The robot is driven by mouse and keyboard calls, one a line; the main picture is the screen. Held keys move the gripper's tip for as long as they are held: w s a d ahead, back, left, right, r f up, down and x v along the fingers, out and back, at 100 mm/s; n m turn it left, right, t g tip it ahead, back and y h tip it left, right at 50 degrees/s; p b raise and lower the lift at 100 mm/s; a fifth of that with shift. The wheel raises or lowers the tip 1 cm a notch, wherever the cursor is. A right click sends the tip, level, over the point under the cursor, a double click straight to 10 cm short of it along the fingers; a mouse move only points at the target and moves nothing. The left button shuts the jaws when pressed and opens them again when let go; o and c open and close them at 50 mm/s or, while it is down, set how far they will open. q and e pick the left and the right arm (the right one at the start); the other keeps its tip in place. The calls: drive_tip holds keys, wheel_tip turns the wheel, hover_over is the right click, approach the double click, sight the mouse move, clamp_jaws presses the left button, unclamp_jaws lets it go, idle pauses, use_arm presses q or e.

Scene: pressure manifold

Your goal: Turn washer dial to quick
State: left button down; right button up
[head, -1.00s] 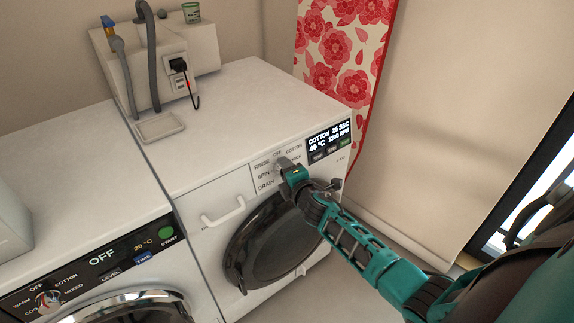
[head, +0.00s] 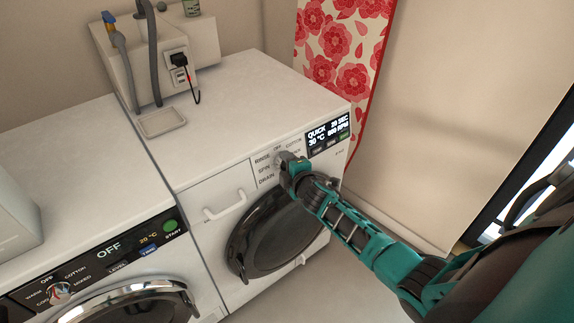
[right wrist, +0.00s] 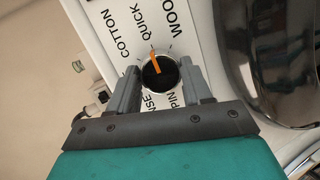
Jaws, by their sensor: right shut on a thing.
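The white washer (head: 215,150) stands on the right in the head view, with a dark round door (head: 270,240). Its display (head: 328,133) reads QUICK, 30 °C, 800 RPM. In the right wrist view the dial (right wrist: 158,80) is black with an orange pointer, aimed at the tick by the QUICK label (right wrist: 147,25). My right gripper (head: 287,162) is at the dial, and its fingers (right wrist: 158,76) are shut on either side of it. The gripper partly covers the dial in the head view. My left gripper is not in view.
A second machine (head: 95,262) stands to the left, its display reading OFF. The washer's white handle (head: 225,207) is left of the door. A small tray (head: 162,122) lies on top near the hoses (head: 150,60). A floral ironing-board-like panel (head: 335,75) stands behind.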

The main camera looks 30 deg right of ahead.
drive_tip(key=o, duration=1)
drive_tip(key=shift+o, duration=0.2)
drive_tip(key=shift+s, duration=0.1)
drive_tip(key=p+v, duration=0.1)
drive_tip(key=v, duration=1.1)
drive_tip(key=shift+s, duration=0.35)
drive_tip(key=shift+a+r, duration=0.1)
